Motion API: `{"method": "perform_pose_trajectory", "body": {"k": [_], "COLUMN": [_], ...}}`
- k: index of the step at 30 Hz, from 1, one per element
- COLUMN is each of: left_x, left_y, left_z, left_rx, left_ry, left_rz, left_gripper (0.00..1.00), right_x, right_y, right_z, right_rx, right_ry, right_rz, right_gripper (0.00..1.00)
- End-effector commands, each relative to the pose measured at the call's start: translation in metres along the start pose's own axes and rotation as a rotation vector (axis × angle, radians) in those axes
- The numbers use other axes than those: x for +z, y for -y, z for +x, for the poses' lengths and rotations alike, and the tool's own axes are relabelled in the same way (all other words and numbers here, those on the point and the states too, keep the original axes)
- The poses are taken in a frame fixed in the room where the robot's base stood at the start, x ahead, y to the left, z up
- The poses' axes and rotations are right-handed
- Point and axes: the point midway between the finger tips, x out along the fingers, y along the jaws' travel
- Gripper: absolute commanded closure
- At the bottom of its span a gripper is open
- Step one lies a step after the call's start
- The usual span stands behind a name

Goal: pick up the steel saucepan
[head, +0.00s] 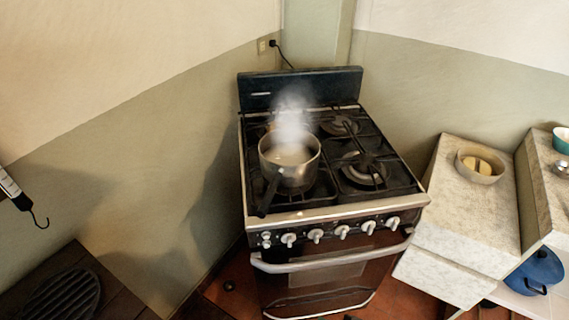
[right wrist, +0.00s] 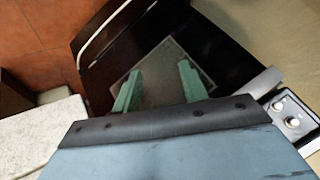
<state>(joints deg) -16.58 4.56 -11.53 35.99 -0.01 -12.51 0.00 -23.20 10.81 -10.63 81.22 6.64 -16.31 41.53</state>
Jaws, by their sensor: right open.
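The steel saucepan (head: 291,166) stands on the front left burner of the stove (head: 330,211) in the head view. Its dark handle (head: 268,194) points toward the front edge, and steam rises above it. My right gripper (right wrist: 159,84) shows in the right wrist view with its two green fingers apart and nothing between them. It is in front of the dark oven door (right wrist: 160,50). The saucepan is not in the right wrist view. Neither gripper shows in the head view.
A pale stone counter (head: 452,232) with a bowl (head: 480,165) stands right of the stove. A blue pot (head: 537,272) is at the lower right. A dark wooden surface with a round-ended grill pan (head: 62,300) is at the lower left.

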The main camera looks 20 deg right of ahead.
Motion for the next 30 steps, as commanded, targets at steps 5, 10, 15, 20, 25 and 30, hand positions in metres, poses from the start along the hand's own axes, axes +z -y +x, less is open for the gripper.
{"method": "perform_pose_trajectory", "body": {"k": [5, 10, 15, 20, 25, 30], "left_x": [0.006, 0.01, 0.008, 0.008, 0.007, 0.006], "left_y": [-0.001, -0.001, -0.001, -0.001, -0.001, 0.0], "left_z": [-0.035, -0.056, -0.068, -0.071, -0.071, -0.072], "left_rx": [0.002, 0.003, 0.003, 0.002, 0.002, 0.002], "left_ry": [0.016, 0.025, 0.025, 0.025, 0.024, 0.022], "left_rz": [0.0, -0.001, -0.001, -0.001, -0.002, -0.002], "left_gripper": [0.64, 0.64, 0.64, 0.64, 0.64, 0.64], "right_x": [-0.101, -0.167, -0.201, -0.212, -0.221, -0.231], "right_y": [0.1, 0.178, 0.225, 0.242, 0.254, 0.27], "right_z": [-0.074, -0.154, -0.213, -0.234, -0.218, -0.193], "right_rx": [-0.223, -0.44, -0.59, -0.648, -0.655, -0.654], "right_ry": [-0.13, -0.166, -0.153, -0.14, -0.141, -0.141], "right_rz": [0.283, 0.517, 0.659, 0.713, 0.717, 0.716], "right_gripper": [0.57, 0.57, 0.57, 0.57, 0.57, 0.57]}}
